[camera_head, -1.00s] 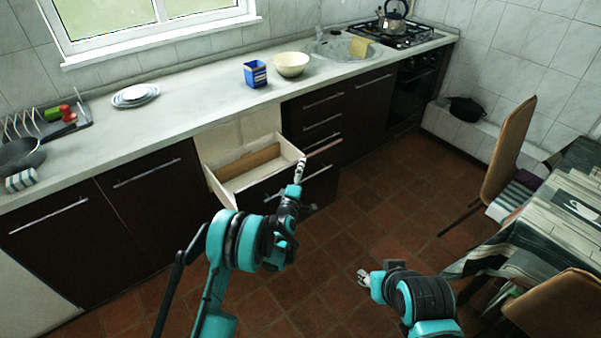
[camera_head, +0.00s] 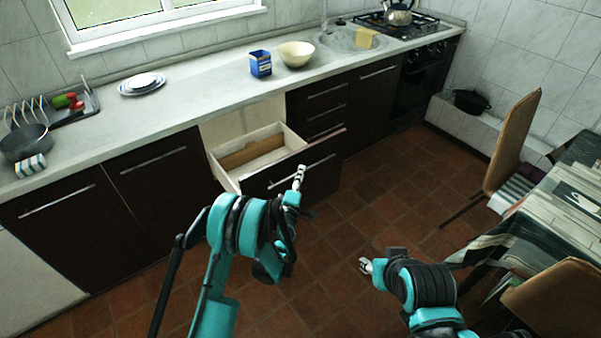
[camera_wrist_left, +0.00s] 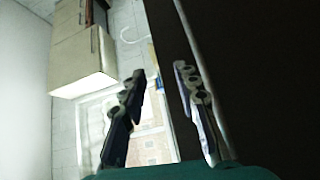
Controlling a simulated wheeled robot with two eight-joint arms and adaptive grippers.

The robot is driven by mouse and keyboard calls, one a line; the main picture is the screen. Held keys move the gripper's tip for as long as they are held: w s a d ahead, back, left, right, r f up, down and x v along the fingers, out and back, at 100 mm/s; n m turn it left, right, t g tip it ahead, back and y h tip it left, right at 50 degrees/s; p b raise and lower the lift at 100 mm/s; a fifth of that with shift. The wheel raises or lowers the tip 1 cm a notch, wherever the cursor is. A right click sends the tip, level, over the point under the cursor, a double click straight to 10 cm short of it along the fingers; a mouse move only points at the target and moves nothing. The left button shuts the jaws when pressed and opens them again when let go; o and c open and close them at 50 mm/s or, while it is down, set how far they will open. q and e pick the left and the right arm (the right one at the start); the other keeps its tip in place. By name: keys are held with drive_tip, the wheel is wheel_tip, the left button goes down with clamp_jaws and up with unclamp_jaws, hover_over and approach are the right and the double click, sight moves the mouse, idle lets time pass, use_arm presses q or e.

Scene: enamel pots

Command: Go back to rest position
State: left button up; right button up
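My left gripper (camera_head: 298,178) is in front of the pulled-out drawer (camera_head: 226,176), overlapping its dark front in the head view. I cannot tell whether it touches the drawer's bar handle. In the left wrist view, the two fingers of the left gripper (camera_wrist_left: 160,72) stand apart with nothing between them. My right gripper (camera_head: 366,265) is low over the tiled floor, right of the left arm. Its fingers are too small to tell whether they are open.
The counter (camera_head: 205,95) holds a blue box (camera_head: 260,64), a cream bowl (camera_head: 296,54), plates (camera_head: 142,84) and a pan (camera_head: 25,142). A chair (camera_head: 513,142) and a table with a patterned cloth (camera_head: 560,215) stand on the right. Bare floor (camera_head: 385,195) lies between.

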use_arm(q)
drive_tip(key=shift+s+f, duration=0.1)
drive_tip(key=shift+s, duration=0.15)
idle(0.4)
drive_tip(key=s+a+r+m+g, duration=0.25)
drive_tip(key=s+r+m, duration=0.2)
drive_tip(key=r, duration=0.35)
drive_tip(key=s+a+r+m+g, duration=0.25)
drive_tip(key=s+r+m, duration=0.2)
drive_tip(key=r, duration=0.35)
drive_tip(key=s+a+f+m+g+y, duration=0.1)
drive_tip(key=s+a, duration=0.3)
drive_tip(key=s, duration=0.6)
drive_tip(key=s+a+f+m+g+y, duration=0.1)
drive_tip(key=s+a+m+g, duration=0.1)
drive_tip(key=s, duration=0.8)
drive_tip(key=s+a+f+m+g+y, duration=0.1)
drive_tip(key=s+a+g+y, duration=0.1)
drive_tip(key=s+a, duration=0.5)
drive_tip(key=s, duration=0.3)
drive_tip(key=shift+s+m+g, duration=0.35)
drive_tip(key=shift+m+g, duration=0.05)
